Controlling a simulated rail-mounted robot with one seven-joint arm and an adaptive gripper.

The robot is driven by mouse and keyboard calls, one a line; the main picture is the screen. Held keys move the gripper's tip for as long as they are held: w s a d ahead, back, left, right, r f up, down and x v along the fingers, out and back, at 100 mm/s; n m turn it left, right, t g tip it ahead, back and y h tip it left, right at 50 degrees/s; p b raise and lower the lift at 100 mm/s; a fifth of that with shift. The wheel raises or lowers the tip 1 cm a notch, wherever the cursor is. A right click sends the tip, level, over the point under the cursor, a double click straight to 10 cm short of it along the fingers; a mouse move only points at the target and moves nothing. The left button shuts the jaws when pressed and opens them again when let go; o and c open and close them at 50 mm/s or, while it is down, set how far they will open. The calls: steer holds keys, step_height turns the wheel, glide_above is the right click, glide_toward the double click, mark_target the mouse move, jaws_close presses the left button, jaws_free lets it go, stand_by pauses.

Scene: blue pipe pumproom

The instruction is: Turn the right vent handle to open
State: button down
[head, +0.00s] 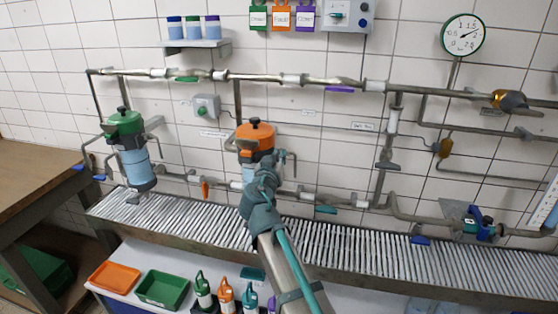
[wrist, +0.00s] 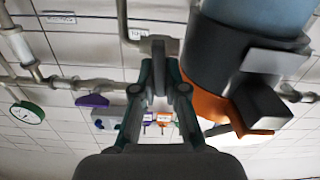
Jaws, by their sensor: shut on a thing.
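The right filter housing with its orange lid (head: 255,140) stands at the middle of the head view. In the wrist view its orange rim (wrist: 210,106) and dark collar fill the upper right. My gripper (head: 276,160) is at the right side of this housing, just below the lid. In the wrist view my gripper (wrist: 160,78) has its fingertips close together, shut on a small grey part beside the housing, which appears to be the right vent handle (wrist: 160,88). The fingers hide most of it, so its angle cannot be told.
A thin bent pipe (wrist: 123,30) runs close beside my fingers. The left housing with a green lid (head: 124,125) stands apart. Pipes with coloured handles, such as the purple one (head: 339,89), cross the wall. A slatted grating (head: 400,256) lies below.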

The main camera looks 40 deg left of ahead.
steer(key=n+b, duration=0.3)
steer(key=n, duration=0.1)
steer(key=shift+s+a+f, duration=0.1)
steer(key=shift+a+f, duration=0.1)
steer(key=shift+a, duration=0.05)
steer(key=n, duration=1.2)
steer(key=shift+s+a+f+n, duration=0.1)
steer(key=shift+a+f+n, duration=0.2)
steer(key=shift+f, duration=0.1)
steer(key=c, duration=1.2)
jaws_free()
steer(key=shift+s+d+f, duration=0.1)
